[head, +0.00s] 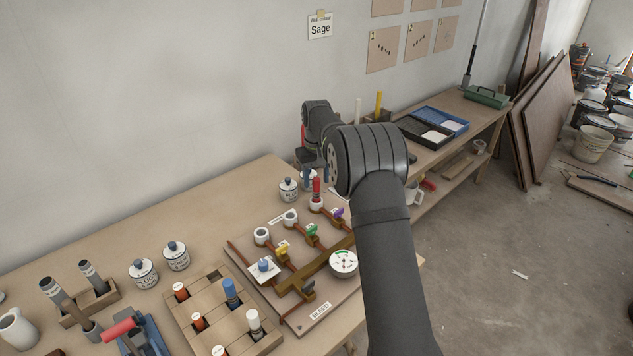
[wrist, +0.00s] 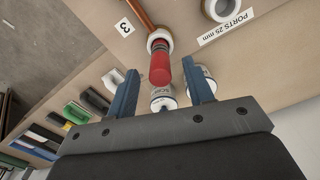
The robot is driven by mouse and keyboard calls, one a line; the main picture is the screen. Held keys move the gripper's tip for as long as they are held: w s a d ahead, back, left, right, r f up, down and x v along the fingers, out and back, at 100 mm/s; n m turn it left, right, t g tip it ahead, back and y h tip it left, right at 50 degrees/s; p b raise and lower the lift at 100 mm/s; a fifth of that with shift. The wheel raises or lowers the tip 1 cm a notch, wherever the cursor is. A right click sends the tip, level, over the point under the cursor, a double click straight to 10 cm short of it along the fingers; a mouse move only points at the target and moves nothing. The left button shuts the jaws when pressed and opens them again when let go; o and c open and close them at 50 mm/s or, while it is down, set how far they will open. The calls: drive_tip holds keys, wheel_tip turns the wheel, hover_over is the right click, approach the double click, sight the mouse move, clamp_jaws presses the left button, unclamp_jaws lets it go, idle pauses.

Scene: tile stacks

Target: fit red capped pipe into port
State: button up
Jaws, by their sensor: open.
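The red capped pipe (head: 316,186) stands in the white-collared port (head: 316,204) at the far end of the manifold board. In the wrist view the red pipe (wrist: 160,69) rises from the port's collar (wrist: 160,40), with a darker band near its base. How deep it sits I cannot tell. My gripper (head: 314,175) is open at the pipe, its blue fingers pointing down. In the wrist view my gripper (wrist: 163,77) has one finger either side of the pipe's red end, with gaps on both sides. It holds nothing.
Two other white-collared ports (head: 262,235) look empty. Coloured valves and a gauge (head: 343,262) stand on the board (head: 325,312). A wooden rack (head: 185,324) with several capped pipes is at front left. Labelled jars (head: 288,189) stand nearby, one close behind the pipe.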

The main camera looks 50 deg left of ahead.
drive_tip(key=shift+r, duration=1.55)
wheel_tip(320, 180, up, 17)
drive_tip(key=shift+r, duration=0.2)
wheel_tip(320, 180, down, 18)
drive_tip(key=shift+r, duration=0.1)
idle(0.5)
drive_tip(key=shift+r, duration=0.1)
